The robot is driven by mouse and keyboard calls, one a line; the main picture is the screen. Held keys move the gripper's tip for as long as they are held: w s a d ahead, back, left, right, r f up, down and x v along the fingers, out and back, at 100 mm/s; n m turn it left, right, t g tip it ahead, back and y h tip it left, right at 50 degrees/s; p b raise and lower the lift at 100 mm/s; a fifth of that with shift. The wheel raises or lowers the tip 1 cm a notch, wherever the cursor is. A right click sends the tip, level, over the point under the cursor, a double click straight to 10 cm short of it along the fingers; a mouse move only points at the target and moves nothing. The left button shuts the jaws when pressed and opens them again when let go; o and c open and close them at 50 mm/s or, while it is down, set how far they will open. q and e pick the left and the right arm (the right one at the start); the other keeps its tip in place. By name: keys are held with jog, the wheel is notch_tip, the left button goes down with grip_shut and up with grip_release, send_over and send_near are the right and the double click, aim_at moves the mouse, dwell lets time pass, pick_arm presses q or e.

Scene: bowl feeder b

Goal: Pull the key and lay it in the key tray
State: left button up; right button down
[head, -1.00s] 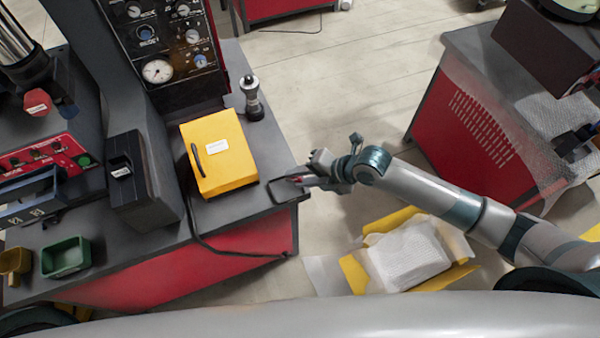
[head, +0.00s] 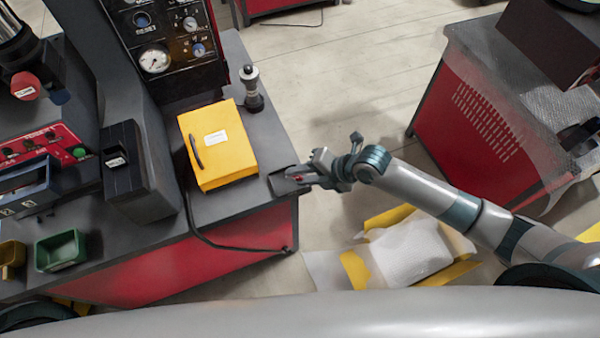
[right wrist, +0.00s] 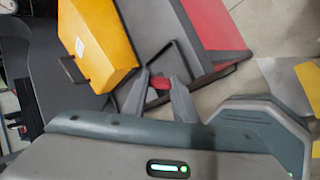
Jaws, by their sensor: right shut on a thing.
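The key, a small red piece (right wrist: 158,78), shows between the fingertips of my right gripper in the right wrist view. In the head view my right gripper (head: 300,178) is at the right front corner of the bench, shut on the key, of which only a bit of red shows. The key tray (head: 280,187), a shallow dark tray with a raised rim, lies at that corner directly beneath the fingertips. It also shows in the right wrist view (right wrist: 176,55). I cannot tell whether the key touches the tray floor. My left gripper is out of view.
A yellow box (head: 222,165) with a black handle stands left of the tray. A black-and-silver knobbed post (head: 251,90) stands behind it. A green bin (head: 62,252) is at far left. An opened yellow package (head: 405,250) lies on the floor right of the bench.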

jog(key=shift+f, duration=0.45)
jog(key=shift+f+b, duration=0.55)
jog(key=shift+b, duration=0.1)
jog(key=shift+s+f, duration=0.1)
jog(key=shift+f, duration=0.25)
